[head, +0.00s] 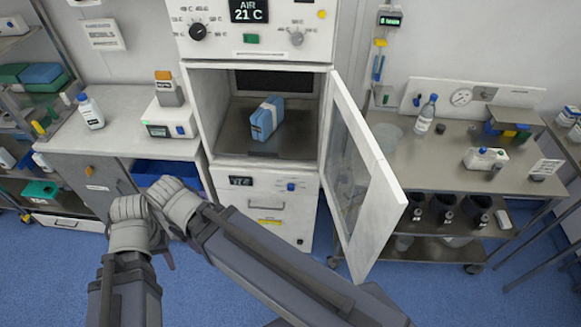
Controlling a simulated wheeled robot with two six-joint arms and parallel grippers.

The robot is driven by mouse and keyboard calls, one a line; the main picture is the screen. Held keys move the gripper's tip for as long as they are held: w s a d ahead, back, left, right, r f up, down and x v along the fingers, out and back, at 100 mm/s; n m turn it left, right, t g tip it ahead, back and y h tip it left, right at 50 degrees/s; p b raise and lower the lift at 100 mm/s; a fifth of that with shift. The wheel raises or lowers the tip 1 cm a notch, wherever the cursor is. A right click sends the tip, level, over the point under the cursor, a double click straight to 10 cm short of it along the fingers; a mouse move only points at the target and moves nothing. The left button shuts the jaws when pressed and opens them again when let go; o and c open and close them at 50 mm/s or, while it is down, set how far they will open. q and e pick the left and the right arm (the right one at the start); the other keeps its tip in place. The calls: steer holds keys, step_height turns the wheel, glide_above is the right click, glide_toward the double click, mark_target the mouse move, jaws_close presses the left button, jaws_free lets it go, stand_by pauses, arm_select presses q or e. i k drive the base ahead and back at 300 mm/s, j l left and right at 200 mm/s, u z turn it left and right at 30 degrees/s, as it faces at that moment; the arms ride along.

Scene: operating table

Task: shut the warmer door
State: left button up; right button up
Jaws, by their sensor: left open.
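The warmer (195,120) is a white cabinet in the middle of the head view. Its door (389,205), a white frame with a glass pane, stands wide open, hinged on the right side and swung out toward me. A blue pack with a pale band (266,118) is inside on the warmer's floor. My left gripper (130,215) is open at the lower left, well away from the door. My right gripper (168,192) is close beside it, its arm crossing in front of the warmer's base; its jaws are too unclear to read. Neither gripper touches the door.
At left, a counter (122,140) holds a white bottle (91,111) and a small device (170,122). Blue floor shows between.

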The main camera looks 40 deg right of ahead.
mark_target(384, 205)
steer(key=l+u, duration=0.15)
steer(key=u, duration=0.9)
steer(key=k+u, duration=0.25)
steer(key=k+z, duration=0.2)
steer(key=k, duration=0.6)
steer(key=k+l+z, duration=0.1)
steer(key=k+z, duration=0.2)
steer(key=k+l+z, duration=0.1)
steer(key=z, duration=0.2)
steer(key=k+z, duration=0.15)
steer(key=z, duration=0.3)
steer(key=k+l+z, duration=0.15)
steer(key=z, duration=0.25)
steer(key=k+l+z, duration=0.2)
steer(key=l+z, duration=0.2)
steer(key=i+l, duration=0.05)
steer(key=l, duration=0.05)
